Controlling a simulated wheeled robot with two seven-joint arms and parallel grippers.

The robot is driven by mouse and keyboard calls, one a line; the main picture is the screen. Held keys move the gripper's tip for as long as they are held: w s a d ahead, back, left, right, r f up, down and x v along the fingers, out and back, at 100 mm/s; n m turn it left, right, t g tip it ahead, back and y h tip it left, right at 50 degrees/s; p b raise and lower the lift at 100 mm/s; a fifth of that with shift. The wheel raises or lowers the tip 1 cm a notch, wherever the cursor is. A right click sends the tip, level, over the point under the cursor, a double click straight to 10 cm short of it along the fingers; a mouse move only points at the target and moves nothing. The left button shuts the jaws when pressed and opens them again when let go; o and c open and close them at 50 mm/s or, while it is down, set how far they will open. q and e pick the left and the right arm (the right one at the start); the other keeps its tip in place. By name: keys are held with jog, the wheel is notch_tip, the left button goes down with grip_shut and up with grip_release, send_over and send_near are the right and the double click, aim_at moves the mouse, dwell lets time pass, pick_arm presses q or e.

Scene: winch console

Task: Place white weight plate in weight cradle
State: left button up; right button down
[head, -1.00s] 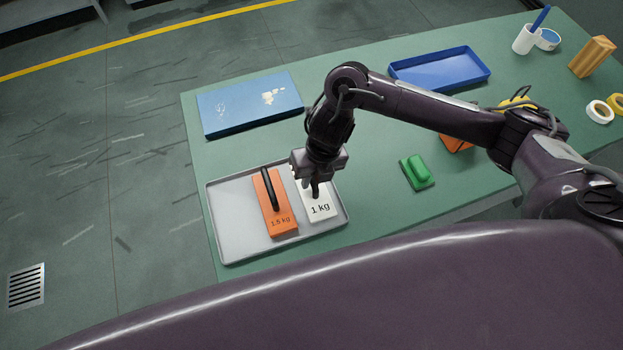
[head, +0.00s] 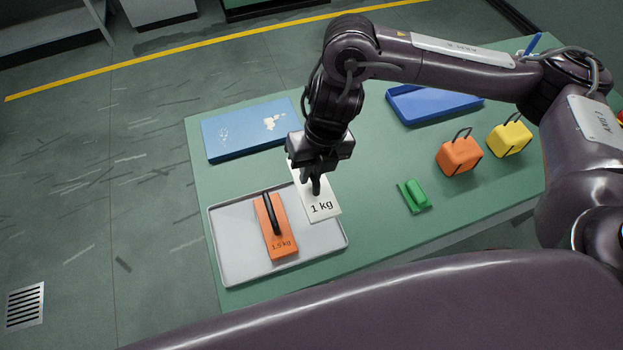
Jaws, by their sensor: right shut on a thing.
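The white weight plate (head: 322,207), marked "1 kg", hangs in my right gripper (head: 314,186), which is shut on its handle. The plate looks raised above the right part of the grey tray (head: 228,272). The orange weight plate (head: 276,243), marked "1.5 kg", lies in the tray with its black handle up, left of the white plate. My left gripper is not in view. I cannot pick out a weight cradle for certain in this view.
A blue flat box (head: 245,130) lies behind the tray, and a blue tray (head: 425,108) lies further right. A green block (head: 414,196), an orange block (head: 459,154) and a yellow block (head: 510,138) with handles stand on the green table (head: 385,165). The table between tray and green block is clear.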

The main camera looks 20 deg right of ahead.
jog(key=shift+r, duration=2.95)
